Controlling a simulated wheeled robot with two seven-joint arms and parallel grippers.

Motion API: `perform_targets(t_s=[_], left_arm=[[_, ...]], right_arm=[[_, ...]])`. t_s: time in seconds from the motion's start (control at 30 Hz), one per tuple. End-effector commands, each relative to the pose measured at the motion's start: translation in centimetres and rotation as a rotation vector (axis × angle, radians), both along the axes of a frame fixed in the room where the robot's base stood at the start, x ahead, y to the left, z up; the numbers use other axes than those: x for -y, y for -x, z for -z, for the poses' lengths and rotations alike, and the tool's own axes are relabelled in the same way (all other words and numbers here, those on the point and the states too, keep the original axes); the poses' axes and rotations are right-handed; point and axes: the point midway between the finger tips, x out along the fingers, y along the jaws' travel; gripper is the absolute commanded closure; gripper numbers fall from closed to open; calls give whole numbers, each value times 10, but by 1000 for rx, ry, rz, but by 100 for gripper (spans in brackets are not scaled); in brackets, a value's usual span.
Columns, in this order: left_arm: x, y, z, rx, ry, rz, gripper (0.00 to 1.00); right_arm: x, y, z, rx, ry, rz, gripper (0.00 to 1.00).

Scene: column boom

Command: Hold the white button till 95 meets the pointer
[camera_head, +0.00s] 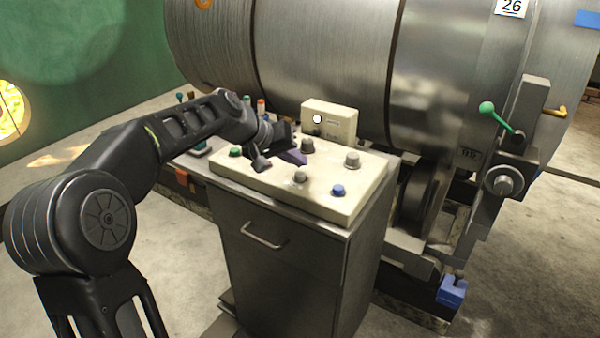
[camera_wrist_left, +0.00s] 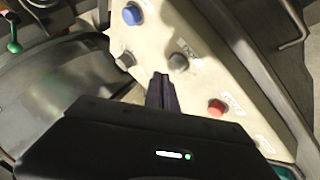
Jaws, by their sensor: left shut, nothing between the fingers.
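A round white button-like disc (camera_head: 317,119) sits on the front of a small cream box (camera_head: 345,112) at the back of the console. It does not show in the left wrist view. My left gripper (camera_head: 297,158) is shut and empty over the console top, in front of and below the white disc and apart from it. In the left wrist view its closed fingertips (camera_wrist_left: 162,80) point at the panel near a grey knob.
The cream console top (camera_head: 260,180) carries a blue button (camera_head: 338,190), grey knobs (camera_head: 352,159), a green button (camera_head: 236,151) and a red button (camera_wrist_left: 217,107). A green-knobbed lever (camera_head: 487,108) stands at the right. Concrete floor is free at the lower right.

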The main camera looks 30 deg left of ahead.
Motion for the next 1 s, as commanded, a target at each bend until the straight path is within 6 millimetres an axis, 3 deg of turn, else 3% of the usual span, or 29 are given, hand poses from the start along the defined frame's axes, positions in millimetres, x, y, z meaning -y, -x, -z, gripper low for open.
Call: perform_targets(t_s=[1.0], left_arm=[[0,0,9,0,0,0,100]], right_arm=[[0,0,9,0,0,0,64]])
